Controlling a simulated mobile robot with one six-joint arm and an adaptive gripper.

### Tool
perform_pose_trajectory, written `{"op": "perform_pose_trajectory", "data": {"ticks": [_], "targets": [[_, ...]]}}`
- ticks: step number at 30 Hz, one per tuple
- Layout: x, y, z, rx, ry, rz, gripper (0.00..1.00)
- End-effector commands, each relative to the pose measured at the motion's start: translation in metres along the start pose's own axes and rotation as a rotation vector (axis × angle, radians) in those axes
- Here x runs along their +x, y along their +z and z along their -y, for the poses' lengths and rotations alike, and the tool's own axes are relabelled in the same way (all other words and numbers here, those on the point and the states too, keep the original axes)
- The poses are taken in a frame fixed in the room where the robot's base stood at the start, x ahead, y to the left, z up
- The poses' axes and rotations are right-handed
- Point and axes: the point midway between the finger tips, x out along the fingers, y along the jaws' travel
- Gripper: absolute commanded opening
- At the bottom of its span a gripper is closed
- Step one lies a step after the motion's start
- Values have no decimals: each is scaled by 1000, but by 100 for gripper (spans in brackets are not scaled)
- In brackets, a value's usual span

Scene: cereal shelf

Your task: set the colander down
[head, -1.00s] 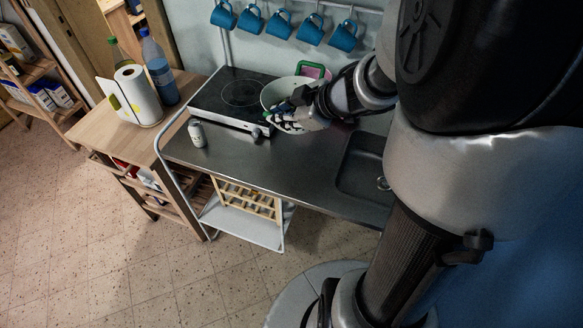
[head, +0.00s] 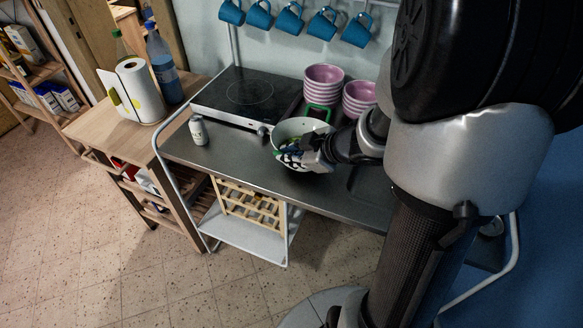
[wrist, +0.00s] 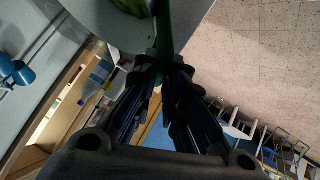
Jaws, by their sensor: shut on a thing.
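The colander (head: 285,128) is a pale round bowl with a green loop handle on its far side. In the head view it is over the metal counter, in front of the pink bowls. My gripper (head: 292,158) is at its near side, shut on it. In the wrist view the pale colander (wrist: 95,18) fills the top, and a green strip of it runs between the fingertips of my gripper (wrist: 164,72). Something green shows inside the bowl. I cannot tell whether its base touches the counter; my gripper hides part of the near side.
The metal counter (head: 235,158) has clear room to the left of the colander. A small can (head: 198,130) stands there. A black hob (head: 240,92) is behind. Stacked pink bowls (head: 323,85) stand at the back right. Blue mugs (head: 290,18) hang above.

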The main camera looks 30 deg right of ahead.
Motion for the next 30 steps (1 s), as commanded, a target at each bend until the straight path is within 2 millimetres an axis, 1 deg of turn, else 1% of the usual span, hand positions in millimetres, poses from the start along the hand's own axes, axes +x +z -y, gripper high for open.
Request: {"op": "perform_pose_trajectory", "data": {"ticks": [1, 5, 12, 13, 21, 30], "targets": [[8, 8, 4, 1, -1, 0, 0], [21, 20, 11, 1, -1, -1, 0], [21, 21, 11, 1, -1, 1, 0], [22, 22, 12, 3, -3, 2, 12], [21, 22, 12, 2, -2, 1, 30], [21, 21, 11, 1, -1, 1, 31]]}}
